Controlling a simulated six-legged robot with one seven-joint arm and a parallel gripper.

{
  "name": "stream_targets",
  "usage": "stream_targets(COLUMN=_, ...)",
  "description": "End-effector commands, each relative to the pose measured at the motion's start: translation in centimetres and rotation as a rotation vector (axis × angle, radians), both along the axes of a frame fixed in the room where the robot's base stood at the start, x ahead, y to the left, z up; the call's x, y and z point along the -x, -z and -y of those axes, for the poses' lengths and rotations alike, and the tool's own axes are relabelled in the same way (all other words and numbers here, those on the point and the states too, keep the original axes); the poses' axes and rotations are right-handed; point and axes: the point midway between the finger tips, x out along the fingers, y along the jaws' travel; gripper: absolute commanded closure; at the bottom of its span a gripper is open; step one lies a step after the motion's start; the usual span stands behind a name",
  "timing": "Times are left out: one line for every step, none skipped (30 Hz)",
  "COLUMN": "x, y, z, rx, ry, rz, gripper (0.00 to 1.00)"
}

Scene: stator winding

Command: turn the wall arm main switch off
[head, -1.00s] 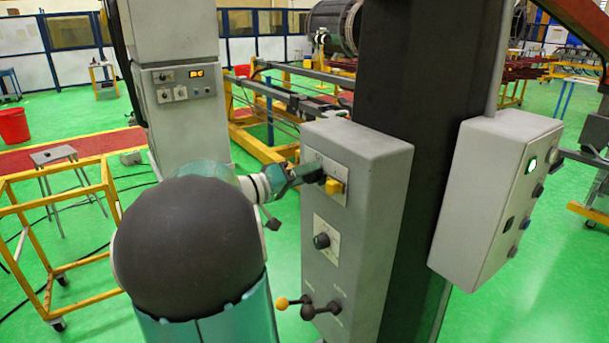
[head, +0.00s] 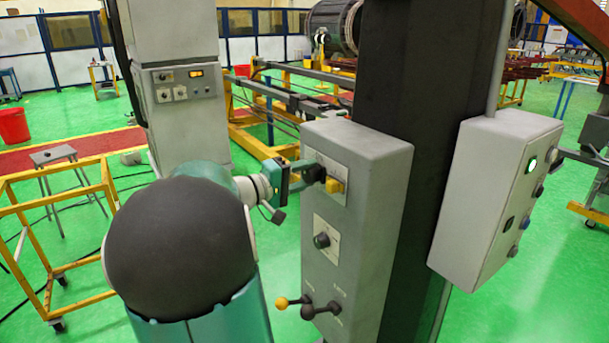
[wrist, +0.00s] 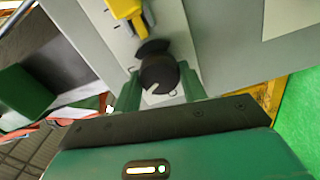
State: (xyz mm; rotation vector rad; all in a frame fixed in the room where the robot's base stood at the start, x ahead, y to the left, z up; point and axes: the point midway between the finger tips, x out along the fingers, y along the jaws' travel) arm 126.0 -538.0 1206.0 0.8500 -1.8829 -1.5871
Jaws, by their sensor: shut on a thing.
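A grey switch box (head: 366,165) is mounted on a dark column. Its top plate carries a black rotary knob (head: 315,174) beside a yellow block (head: 334,186). I take this knob for the main switch, but its label is not legible. My gripper (head: 304,172) reaches it from the left, with its fingers at the knob. In the wrist view the knob (wrist: 158,73) has a white pointer mark and sits between my green fingers, gripped at its sides. The yellow part (wrist: 125,8) lies just beyond it. The fingers partly hide the knob's plate.
Lower on the box are a second black knob (head: 322,240) and a lever with an orange ball (head: 282,303). A grey control box (head: 490,190) with a lit green button is on the column's right. A yellow frame cart (head: 60,225) stands at left.

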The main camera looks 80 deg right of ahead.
Motion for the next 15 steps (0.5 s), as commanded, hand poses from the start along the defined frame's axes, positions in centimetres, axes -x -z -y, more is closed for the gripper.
stream_targets(x=-0.21, y=0.02, z=-0.06, rx=-0.029, ry=-0.003, rz=-0.032, gripper=0.81)
stream_targets(x=-0.21, y=0.04, z=-0.06, rx=-0.047, ry=-0.003, rz=-0.053, gripper=0.81)
stream_targets(x=-0.22, y=0.05, z=-0.06, rx=-0.072, ry=-0.003, rz=-0.081, gripper=0.81)
stream_targets(x=-0.22, y=0.05, z=-0.06, rx=-0.092, ry=-0.003, rz=-0.103, gripper=0.81)
stream_targets(x=-0.21, y=0.07, z=-0.07, rx=-0.11, ry=-0.003, rz=-0.124, gripper=0.81)
stream_targets(x=-0.21, y=0.08, z=-0.07, rx=-0.135, ry=-0.003, rz=-0.153, gripper=0.81)
stream_targets(x=-0.22, y=0.09, z=-0.06, rx=-0.155, ry=-0.003, rz=-0.174, gripper=0.81)
stream_targets(x=-0.23, y=0.1, z=-0.06, rx=-0.173, ry=-0.004, rz=-0.196, gripper=0.81)
stream_targets(x=-0.23, y=0.12, z=-0.06, rx=-0.198, ry=-0.004, rz=-0.224, gripper=0.81)
stream_targets(x=-0.22, y=0.12, z=-0.07, rx=-0.217, ry=-0.004, rz=-0.246, gripper=0.81)
stream_targets(x=-0.23, y=0.14, z=-0.07, rx=-0.236, ry=-0.004, rz=-0.267, gripper=0.81)
stream_targets(x=-0.23, y=0.15, z=-0.07, rx=-0.261, ry=-0.004, rz=-0.295, gripper=0.81)
stream_targets(x=-0.24, y=0.17, z=-0.07, rx=-0.28, ry=-0.004, rz=-0.317, gripper=0.81)
stream_targets(x=-0.24, y=0.18, z=-0.07, rx=-0.299, ry=-0.004, rz=-0.338, gripper=0.81)
stream_targets(x=-0.23, y=0.19, z=-0.08, rx=-0.324, ry=-0.005, rz=-0.367, gripper=0.81)
